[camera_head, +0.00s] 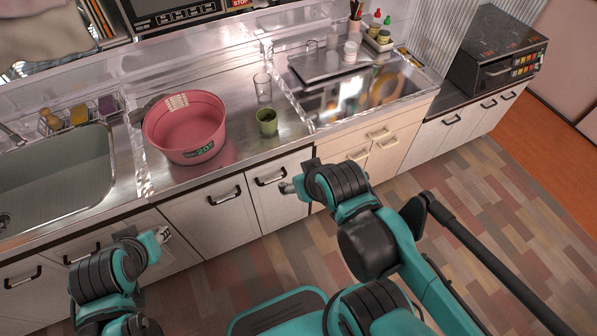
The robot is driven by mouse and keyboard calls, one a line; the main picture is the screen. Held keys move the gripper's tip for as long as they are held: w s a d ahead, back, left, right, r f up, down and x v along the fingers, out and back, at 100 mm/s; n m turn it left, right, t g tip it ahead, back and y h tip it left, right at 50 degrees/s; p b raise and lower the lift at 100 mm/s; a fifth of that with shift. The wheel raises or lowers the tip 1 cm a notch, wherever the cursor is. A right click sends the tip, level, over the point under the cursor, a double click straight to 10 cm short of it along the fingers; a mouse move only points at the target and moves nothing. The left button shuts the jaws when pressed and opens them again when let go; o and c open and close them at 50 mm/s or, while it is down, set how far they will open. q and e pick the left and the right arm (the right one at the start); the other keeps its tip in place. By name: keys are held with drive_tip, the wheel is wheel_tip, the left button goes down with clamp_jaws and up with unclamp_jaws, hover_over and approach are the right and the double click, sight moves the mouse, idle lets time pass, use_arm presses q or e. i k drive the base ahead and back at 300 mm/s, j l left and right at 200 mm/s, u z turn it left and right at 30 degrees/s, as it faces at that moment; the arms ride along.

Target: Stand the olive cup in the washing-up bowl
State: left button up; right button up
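The olive cup (267,122) stands upright on the metal counter, just right of the washing-up bowl and apart from it. The washing-up bowl (186,147) is pink and round, and its visible inside looks empty. My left gripper (163,235) is in front of the cabinets, below and left of the bowl, and holds nothing that I can see. My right gripper (287,187) is in front of the cabinet doors, below the cup and apart from it. Both grippers are too small here to tell how far their fingers are open.
A clear glass (262,87) stands close behind the cup. A sink (60,172) lies left of the bowl. A metal-topped stove area (360,90) and a black toaster oven (497,55) are to the right. Bare counter (235,143) shows between bowl and cup.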

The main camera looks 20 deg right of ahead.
sight(206, 133)
drive_tip(key=i+j+z, duration=0.3)
drive_tip(key=i+j, duration=0.3)
drive_tip(key=i, duration=0.15)
drive_tip(key=z, duration=1.6)
